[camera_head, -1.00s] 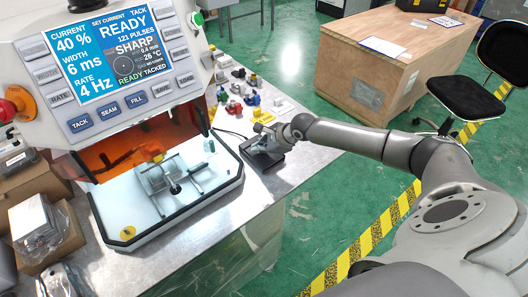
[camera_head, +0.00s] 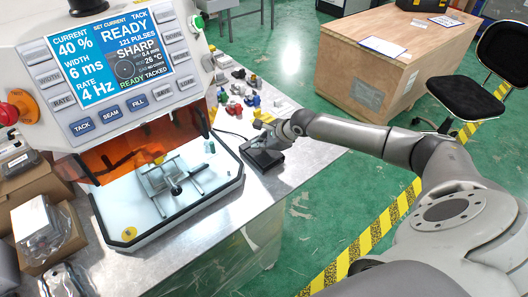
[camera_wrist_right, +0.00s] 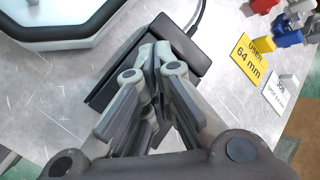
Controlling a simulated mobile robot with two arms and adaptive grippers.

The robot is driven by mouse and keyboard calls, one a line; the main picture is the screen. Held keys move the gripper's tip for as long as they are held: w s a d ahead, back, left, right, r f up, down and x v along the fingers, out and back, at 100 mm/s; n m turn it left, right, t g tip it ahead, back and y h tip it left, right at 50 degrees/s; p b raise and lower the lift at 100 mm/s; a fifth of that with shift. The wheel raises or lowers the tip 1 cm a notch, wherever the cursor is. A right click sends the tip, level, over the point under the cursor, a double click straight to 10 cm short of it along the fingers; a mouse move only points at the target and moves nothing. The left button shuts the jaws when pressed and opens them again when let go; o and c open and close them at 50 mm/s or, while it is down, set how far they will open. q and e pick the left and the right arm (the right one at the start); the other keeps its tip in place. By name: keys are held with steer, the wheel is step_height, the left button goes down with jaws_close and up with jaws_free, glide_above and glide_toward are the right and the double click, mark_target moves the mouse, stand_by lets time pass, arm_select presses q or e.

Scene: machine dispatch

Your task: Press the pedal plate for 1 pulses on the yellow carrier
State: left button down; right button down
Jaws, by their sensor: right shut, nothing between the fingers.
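The black pedal plate (camera_head: 262,158) lies on the metal table, right of the white machine. In the right wrist view its dark top (camera_wrist_right: 183,48) shows behind my fingers. My right gripper (camera_head: 268,138) is over the pedal. In the right wrist view its fingers (camera_wrist_right: 153,60) are shut with nothing between them, tips over the pedal; whether they touch it I cannot tell. A small yellow-orange piece (camera_head: 158,160) shows at the fixture (camera_head: 172,180) under the orange shield; I cannot tell whether it is the yellow carrier. My left gripper is out of view.
The machine's screen (camera_head: 125,55) reads READY, 121 PULSES and READY TACKED. Several small coloured parts (camera_head: 235,98) stand behind the pedal. A yellow sign (camera_wrist_right: 254,55) reads 64 mm. A cable runs from the pedal. Boxes (camera_head: 40,225) lie at the left.

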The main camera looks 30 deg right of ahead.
mark_target(261, 153)
steer(key=shift+r, duration=0.1)
steer(key=shift+w+r+p, duration=0.15)
steer(key=shift+r+p, duration=0.55)
steer(key=shift+r, duration=0.55)
steer(key=shift+w+r+p, duration=0.15)
steer(key=shift+r+p, duration=0.5)
steer(key=shift+r, duration=0.6)
steer(key=shift+f, duration=0.1)
